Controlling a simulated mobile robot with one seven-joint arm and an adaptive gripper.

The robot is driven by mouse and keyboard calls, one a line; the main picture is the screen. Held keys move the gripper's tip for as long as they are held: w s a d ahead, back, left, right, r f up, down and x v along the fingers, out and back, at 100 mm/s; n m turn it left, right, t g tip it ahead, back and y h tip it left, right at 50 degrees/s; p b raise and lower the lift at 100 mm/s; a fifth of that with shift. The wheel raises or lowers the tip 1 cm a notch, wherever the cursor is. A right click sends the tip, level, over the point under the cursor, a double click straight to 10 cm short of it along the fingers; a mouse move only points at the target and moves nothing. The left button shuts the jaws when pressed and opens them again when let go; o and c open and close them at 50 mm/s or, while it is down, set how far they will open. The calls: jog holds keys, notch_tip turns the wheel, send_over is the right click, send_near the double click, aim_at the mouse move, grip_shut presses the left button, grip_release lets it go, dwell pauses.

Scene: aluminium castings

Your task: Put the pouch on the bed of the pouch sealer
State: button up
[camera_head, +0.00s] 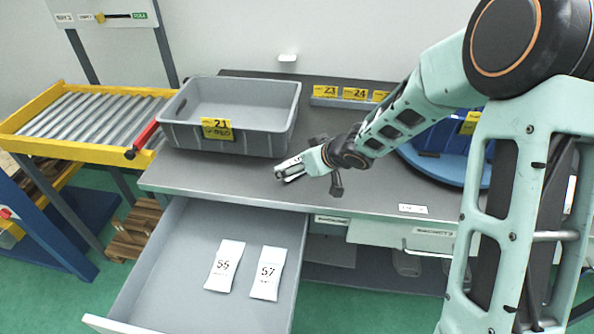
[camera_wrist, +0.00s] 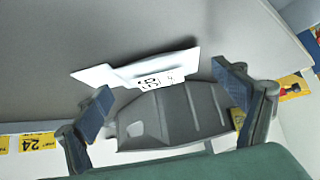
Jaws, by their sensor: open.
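A white pouch (camera_wrist: 140,72) with a printed number, too small to read surely, shows in the wrist view, bent along its length. My gripper (camera_wrist: 165,88) is open, one finger on each side of these. In the head view my gripper (camera_head: 302,166) is low over the middle of the desk, where the white pouch (camera_head: 288,172) shows at its tip. It hides most of what is under it. The sealer's bed cannot be made out there.
An open drawer (camera_head: 165,270) below the desk (camera_head: 235,180) holds two white pouches, 55 (camera_head: 225,266) and 57 (camera_head: 267,273). A grey crate (camera_head: 285,115) labelled 21 stands behind left. A blue container (camera_head: 435,140) is at right. A roller conveyor (camera_head: 80,115) stands at far left.

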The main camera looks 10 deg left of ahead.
jog(key=shift+w+a+f, duration=0.2)
jog(key=shift+w+f, duration=0.05)
jog(key=shift+f, duration=0.05)
jog(key=c, duration=1.4)
jog(key=shift+r, duration=0.15)
